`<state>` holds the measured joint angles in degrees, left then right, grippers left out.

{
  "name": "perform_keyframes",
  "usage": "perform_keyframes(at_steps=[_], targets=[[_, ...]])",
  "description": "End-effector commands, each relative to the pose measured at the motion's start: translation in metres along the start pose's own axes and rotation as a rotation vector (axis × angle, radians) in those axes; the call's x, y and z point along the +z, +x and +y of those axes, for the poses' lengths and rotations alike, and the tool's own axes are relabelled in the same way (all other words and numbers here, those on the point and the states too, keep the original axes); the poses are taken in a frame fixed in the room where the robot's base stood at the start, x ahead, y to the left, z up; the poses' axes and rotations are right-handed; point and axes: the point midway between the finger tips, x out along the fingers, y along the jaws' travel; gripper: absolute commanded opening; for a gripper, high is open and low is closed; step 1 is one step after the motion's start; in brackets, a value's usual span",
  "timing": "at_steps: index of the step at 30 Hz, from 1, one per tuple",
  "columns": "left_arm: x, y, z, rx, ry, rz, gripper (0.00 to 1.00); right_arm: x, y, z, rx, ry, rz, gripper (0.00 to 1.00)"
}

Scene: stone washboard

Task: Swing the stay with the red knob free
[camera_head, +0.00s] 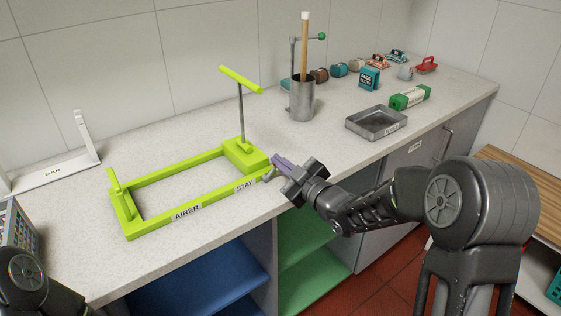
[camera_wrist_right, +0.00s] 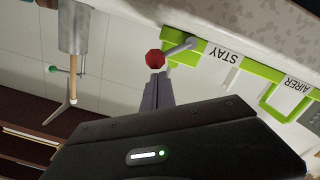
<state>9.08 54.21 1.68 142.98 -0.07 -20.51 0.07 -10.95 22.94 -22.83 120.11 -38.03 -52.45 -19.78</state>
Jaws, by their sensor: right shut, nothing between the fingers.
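The lime-green airer frame (camera_head: 190,165) lies on the stone counter, labelled AIRER and STAY; it also shows in the right wrist view (camera_wrist_right: 265,72). A short grey stay (camera_wrist_right: 182,46) sticks out at the frame's STAY end and carries a red knob (camera_wrist_right: 154,58). In the head view the stay (camera_head: 269,174) shows only as a small grey piece, and the knob is hidden by my fingers. My right gripper (camera_head: 277,161) is shut and empty. In the right wrist view its fingertips (camera_wrist_right: 157,77) are right at the knob; I cannot tell whether they touch it.
An upright post with a green crossbar (camera_head: 241,80) rises from the frame's right end. A metal cup (camera_head: 301,101) with a wooden stick and a grey tray (camera_head: 377,122) stand behind my right gripper. A white bar stand (camera_head: 62,173) is at left. The counter's front edge is close.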

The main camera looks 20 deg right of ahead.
Motion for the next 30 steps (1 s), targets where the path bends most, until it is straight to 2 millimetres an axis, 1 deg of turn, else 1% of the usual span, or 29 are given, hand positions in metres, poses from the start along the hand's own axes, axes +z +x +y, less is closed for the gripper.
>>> perform_keyframes(at_steps=[9, 11, 14, 15, 18, 30], targets=[[0.0, 0.003, -0.001, 0.0, 0.0, 0.0, 0.65, 0.002, 0.0, 0.0, 0.001, 0.011, 0.0, 0.0], [0.0, 0.008, -0.003, 0.0, 0.0, 0.0, 0.65, 0.005, 0.0, 0.001, 0.001, 0.038, 0.0, 0.0], [0.0, 0.022, -0.009, 0.0, 0.0, 0.001, 0.65, 0.014, 0.001, 0.003, -0.001, 0.11, 0.001, 0.0], [0.0, 0.027, -0.011, 0.0, 0.001, 0.001, 0.65, 0.016, 0.001, 0.004, -0.002, 0.122, 0.001, 0.0], [0.0, 0.035, -0.014, -0.001, 0.001, 0.0, 0.65, 0.018, 0.001, 0.006, -0.005, 0.124, 0.001, 0.0], [0.0, 0.032, -0.013, -0.001, 0.002, 0.001, 0.65, 0.014, 0.001, 0.009, -0.006, 0.123, -0.002, 0.0]])
